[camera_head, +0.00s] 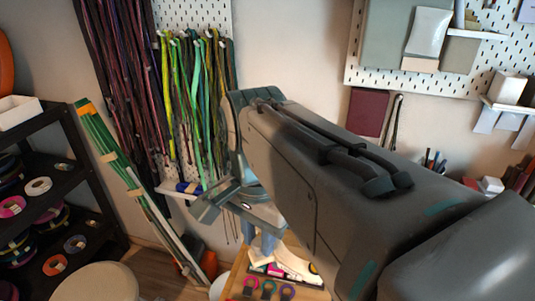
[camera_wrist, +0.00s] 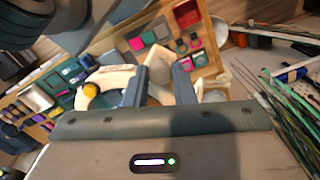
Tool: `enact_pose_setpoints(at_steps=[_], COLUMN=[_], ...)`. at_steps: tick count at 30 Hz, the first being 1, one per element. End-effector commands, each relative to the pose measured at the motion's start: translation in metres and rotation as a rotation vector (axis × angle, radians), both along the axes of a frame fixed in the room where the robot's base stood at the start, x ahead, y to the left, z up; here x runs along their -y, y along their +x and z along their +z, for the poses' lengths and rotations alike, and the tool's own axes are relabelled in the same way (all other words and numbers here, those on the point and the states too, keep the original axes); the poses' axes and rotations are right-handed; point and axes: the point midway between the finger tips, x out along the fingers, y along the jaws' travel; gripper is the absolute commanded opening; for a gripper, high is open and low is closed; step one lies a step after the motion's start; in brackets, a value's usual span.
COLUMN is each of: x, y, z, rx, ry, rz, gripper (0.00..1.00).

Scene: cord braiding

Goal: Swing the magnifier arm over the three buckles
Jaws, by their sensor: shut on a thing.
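My gripper (camera_head: 264,242) reaches down over the wooden bench, largely hidden behind my own forearm in the head view. In the wrist view its two dark blue fingers (camera_wrist: 163,78) are shut on a pale piece that seems to be part of the magnifier arm. A cream, ring-like part (camera_wrist: 112,76) beside the left finger looks like the magnifier; its full shape is hidden. In the head view, three small ring-shaped things, pink (camera_head: 251,284), grey-green (camera_head: 269,287) and purple (camera_head: 287,291), lie at the bench's front and look like the buckles. The magnifier is not over them.
The bench (camera_head: 236,272) also carries small coloured items. A black shelf (camera_head: 95,222) with spools stands at left, beside a round pale seat (camera_head: 97,284). Cords (camera_head: 200,100) hang on the pegboard behind. In the wrist view, green cords (camera_wrist: 285,115) lie at right.

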Motion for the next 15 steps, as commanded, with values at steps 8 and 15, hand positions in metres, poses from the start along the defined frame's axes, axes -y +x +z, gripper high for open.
enact_pose_setpoints(at_steps=[8, 15], x=[-0.0130, -0.0129], y=[-0.0011, -0.0010], z=[0.0013, 0.0014], rx=[0.004, 0.004], ry=[0.002, 0.002], rz=[-0.010, -0.010], gripper=[0.00, 0.00])
